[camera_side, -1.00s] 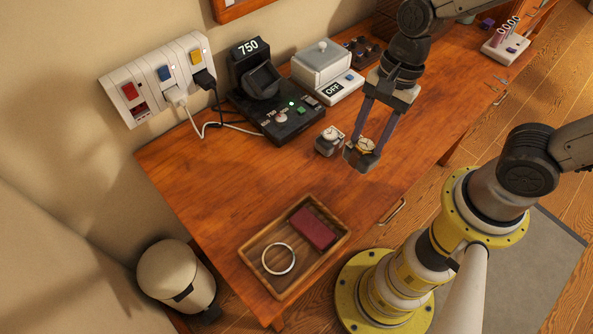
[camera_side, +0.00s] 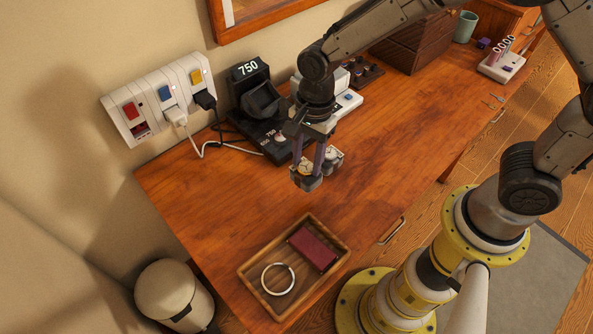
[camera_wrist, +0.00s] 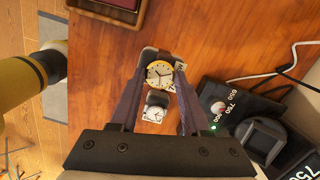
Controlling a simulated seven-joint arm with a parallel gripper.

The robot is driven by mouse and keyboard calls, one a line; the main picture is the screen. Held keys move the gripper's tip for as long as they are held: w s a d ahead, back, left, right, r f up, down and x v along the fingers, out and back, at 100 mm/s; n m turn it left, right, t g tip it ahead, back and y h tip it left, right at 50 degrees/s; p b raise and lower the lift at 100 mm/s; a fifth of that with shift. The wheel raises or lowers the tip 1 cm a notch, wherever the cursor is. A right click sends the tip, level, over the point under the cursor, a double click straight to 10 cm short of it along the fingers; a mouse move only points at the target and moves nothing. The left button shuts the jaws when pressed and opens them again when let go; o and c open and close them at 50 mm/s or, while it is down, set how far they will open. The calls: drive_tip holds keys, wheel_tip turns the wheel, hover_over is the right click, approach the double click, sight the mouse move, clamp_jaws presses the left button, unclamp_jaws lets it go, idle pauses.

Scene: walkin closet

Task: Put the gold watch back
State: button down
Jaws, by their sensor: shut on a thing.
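The gold watch (camera_wrist: 160,74), with a cream dial and gold rim, is held between the fingertips of my gripper (camera_side: 307,180). In the side view the watch (camera_side: 305,168) is partly covered by the fingers. I cannot tell its exact height above the table. A second watch (camera_wrist: 155,113), white-faced on a small grey block, is just beside the gripper; in the side view it (camera_side: 332,156) is behind and right of the fingers. The black device (camera_side: 266,100) with the 750 display and an angled cradle stands behind the gripper, partly hidden by my arm.
A wooden tray (camera_side: 246,284) with a silver ring (camera_side: 277,279) and a dark red box (camera_side: 313,249) lies at the front. Cables run from the wall sockets (camera_side: 160,98) to the back. A white unit (camera_side: 347,103) is partly hidden.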

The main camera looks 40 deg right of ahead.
sight(296, 172)
drive_tip(key=w+f, duration=0.1)
drive_tip(key=w+a+f, duration=0.1)
drive_tip(key=shift+f, duration=0.3)
drive_tip(key=shift+w+f, duration=0.1)
drive_tip(key=shift+f, duration=1.5)
drive_tip(key=shift+f, duration=0.1)
drive_tip(key=shift+c, duration=1.8)
unclamp_jaws()
drive_tip(key=shift+f, duration=0.1)
drive_tip(key=r, duration=0.4)
drive_tip(key=d+r, duration=0.1)
drive_tip(key=r, duration=0.7)
drive_tip(key=shift+w+d+r, duration=0.1)
drive_tip(key=shift+d+r, duration=0.15)
